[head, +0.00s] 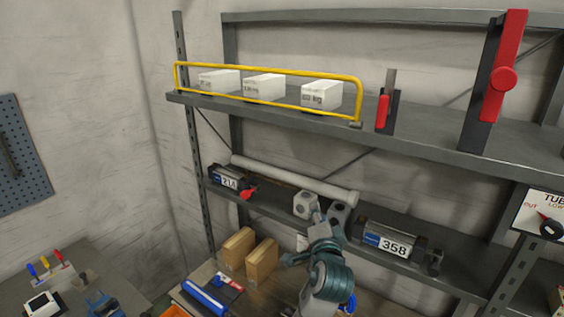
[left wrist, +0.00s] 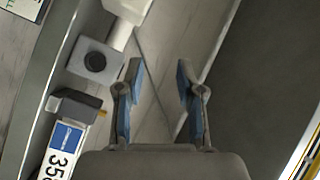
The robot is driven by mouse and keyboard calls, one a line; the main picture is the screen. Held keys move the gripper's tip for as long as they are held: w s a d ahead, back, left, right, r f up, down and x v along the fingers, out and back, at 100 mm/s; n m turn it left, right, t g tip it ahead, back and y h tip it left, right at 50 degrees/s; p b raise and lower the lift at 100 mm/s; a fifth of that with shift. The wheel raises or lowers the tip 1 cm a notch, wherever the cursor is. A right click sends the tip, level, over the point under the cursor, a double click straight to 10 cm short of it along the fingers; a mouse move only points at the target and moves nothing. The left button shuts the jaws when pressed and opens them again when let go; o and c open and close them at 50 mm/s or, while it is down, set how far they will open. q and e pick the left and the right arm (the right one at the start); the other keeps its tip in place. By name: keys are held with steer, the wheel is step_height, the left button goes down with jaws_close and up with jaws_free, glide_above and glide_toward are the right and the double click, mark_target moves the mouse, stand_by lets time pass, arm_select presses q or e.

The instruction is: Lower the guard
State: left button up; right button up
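The guard, a yellow rail frame (head: 262,72), stands upright along the front left of the top shelf, before several white boxes. In the left wrist view only a yellow bar of it (left wrist: 304,152) shows at the lower right corner. A red-handled latch (head: 383,112) stands just right of the guard's right end. My left gripper (head: 318,222) is below the top shelf, in front of the middle shelf and clear of the guard. In the left wrist view its two blue-padded fingers (left wrist: 158,85) are apart with nothing between them. My right gripper is not in view.
The top shelf (head: 430,135) also carries a large red lever (head: 503,78). The middle shelf holds a white tube (head: 295,180), a grey block with a dark hole (left wrist: 95,62) and a unit marked 358 (head: 390,243). Two cardboard boxes (head: 262,260) stand below.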

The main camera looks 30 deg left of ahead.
arm_select(q)
steer(key=s+r+n+t+y, duration=0.1)
steer(key=s+r+y, duration=0.1)
steer(key=r, duration=0.7)
steer(key=s+r+y, duration=0.2)
steer(key=s+r, duration=0.1)
steer(key=r, duration=0.5)
steer(key=n+y, duration=0.2)
steer(key=y, duration=0.1)
glide_toward(280, 73)
steer(key=shift+g, duration=0.3)
steer(key=p+x, duration=0.7)
steer(key=x, duration=0.3)
steer(key=shift+w+a+r, duration=0.15)
steer(key=shift+w, duration=0.2)
jaws_close()
